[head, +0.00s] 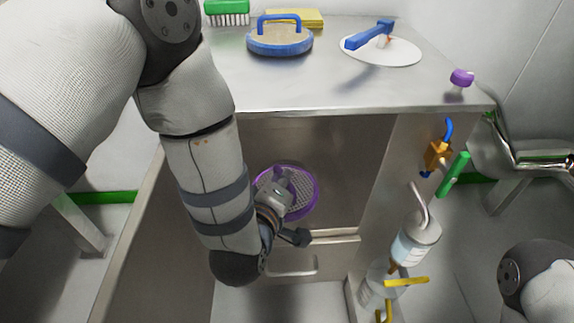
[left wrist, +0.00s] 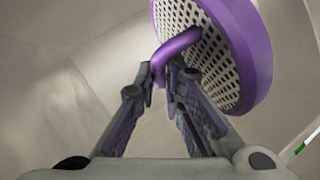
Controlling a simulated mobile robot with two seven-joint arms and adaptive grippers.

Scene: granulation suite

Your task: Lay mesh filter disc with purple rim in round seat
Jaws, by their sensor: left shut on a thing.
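The mesh filter disc with purple rim (head: 314,201) hangs in front of the steel cabinet, below the counter top, in the head view. In the left wrist view the disc (left wrist: 255,60) is tilted, and its purple loop handle (left wrist: 177,48) lies between the fingertips. My left gripper (head: 287,182) is shut on this handle; its fingertips (left wrist: 163,76) also show in the left wrist view. A flat round white piece (head: 405,52) with a blue bar over it lies on the counter's right part. I cannot tell whether it is the round seat. My right gripper is out of view.
A blue-rimmed disc with a handle (head: 280,45), a green brush (head: 227,10) and a yellow block (head: 300,17) are at the counter's back. A small purple-capped item (head: 461,78) stands near its right edge. The counter's front (head: 300,85) is clear. Bottles (head: 415,245) hang at right.

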